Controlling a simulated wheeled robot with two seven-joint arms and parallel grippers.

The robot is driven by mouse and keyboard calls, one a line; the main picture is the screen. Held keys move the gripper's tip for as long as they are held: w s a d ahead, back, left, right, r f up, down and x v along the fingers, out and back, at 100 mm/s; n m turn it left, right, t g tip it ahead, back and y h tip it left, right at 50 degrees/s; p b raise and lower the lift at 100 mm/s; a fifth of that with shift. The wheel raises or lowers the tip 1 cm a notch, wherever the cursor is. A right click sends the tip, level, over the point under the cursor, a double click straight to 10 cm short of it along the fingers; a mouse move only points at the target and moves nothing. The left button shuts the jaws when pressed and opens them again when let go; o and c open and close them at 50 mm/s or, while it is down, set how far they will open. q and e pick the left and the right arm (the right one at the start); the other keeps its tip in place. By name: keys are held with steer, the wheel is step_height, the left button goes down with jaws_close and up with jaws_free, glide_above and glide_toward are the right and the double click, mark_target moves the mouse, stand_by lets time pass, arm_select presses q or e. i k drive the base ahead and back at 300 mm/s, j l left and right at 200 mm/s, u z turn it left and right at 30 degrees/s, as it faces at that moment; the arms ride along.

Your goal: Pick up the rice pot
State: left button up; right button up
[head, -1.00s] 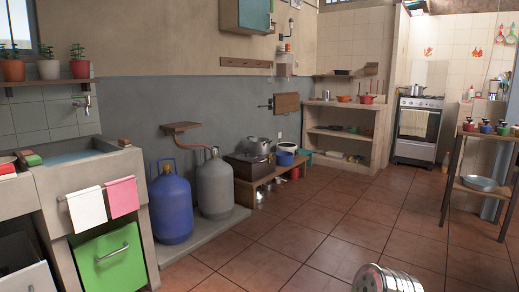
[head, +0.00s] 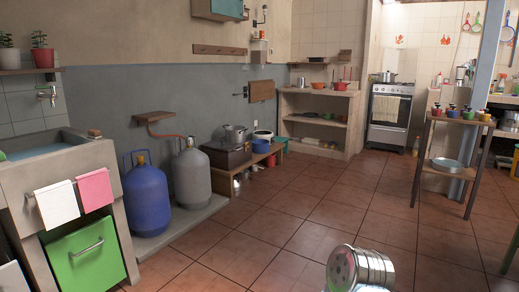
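No pot in the head view can be told for certain as the rice pot. A silvery lidded pot (head: 235,135) stands on a dark box-like stove at the back wall, right of the gas cylinders. Another pot (head: 384,76) sits on top of the white range at the back. Both are far from me across the floor. Neither of my grippers is in view.
A blue gas cylinder (head: 147,201) and a grey one (head: 191,178) stand left of the low bench (head: 247,165). The concrete sink (head: 62,166) is at the left. A narrow table (head: 447,174) stands at the right. The tiled floor (head: 300,215) between is largely clear.

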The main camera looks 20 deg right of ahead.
mark_target(234, 134)
steer(key=i+l+z, duration=0.45)
steer(key=i+z, duration=0.45)
steer(key=i, duration=0.2)
steer(key=i+z, duration=0.45)
steer(key=i+l, duration=0.1)
steer(key=i, duration=0.75)
steer(key=i+l, duration=0.1)
steer(key=i, duration=0.8)
steer(key=i+l, duration=0.1)
steer(key=i, duration=0.75)
steer(key=i+j+u, duration=0.15)
steer(key=i+u, duration=1)
steer(key=u, duration=0.2)
steer(key=i+l+u, duration=0.7)
steer(key=u, duration=0.25)
